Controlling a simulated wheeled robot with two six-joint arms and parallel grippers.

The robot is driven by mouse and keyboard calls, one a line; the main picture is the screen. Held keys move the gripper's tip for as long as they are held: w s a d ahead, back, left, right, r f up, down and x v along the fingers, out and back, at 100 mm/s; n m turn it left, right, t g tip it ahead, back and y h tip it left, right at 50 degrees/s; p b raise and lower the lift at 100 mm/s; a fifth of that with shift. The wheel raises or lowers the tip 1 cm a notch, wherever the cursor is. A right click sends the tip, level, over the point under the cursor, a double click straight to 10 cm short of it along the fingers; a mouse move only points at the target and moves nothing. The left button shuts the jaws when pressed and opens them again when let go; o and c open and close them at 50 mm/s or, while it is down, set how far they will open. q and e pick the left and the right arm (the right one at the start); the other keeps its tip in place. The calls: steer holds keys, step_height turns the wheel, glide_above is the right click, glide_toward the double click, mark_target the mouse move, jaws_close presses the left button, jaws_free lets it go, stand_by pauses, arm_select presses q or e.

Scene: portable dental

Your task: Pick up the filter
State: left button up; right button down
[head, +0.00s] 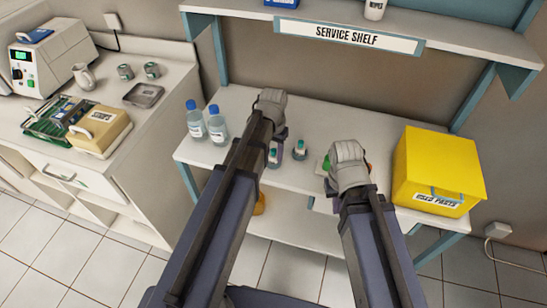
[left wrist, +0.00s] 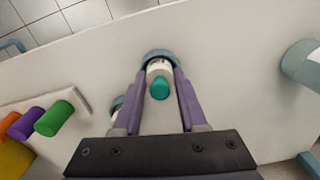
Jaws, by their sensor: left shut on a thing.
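My left gripper (left wrist: 160,70) has its purple fingers on both sides of a small white cylinder with a teal cap (left wrist: 159,88), apparently the filter. It is shut on it; the cylinder stands upright at shelf level in a blue-grey ring. In the head view this cylinder (head: 273,157) is partly hidden by my left arm. A similar teal-capped cylinder (head: 300,150) stands just to its right; only part of its blue-grey rim (left wrist: 117,103) shows behind a finger in the left wrist view. My right gripper (head: 345,178) is over the shelf further right; its fingers are hidden.
Two blue-capped bottles (head: 217,125) stand left on the shelf (head: 330,115). A rack (left wrist: 75,100) with green, purple and orange cylinders is near my right gripper. A yellow used parts box (head: 430,165) stands at the right. A counter (head: 180,85) with equipment is at the left.

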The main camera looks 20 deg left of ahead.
mark_target(273, 150)
arm_select(q)
jaws_close()
step_height(273, 150, up, 10)
steer(key=p, duration=1)
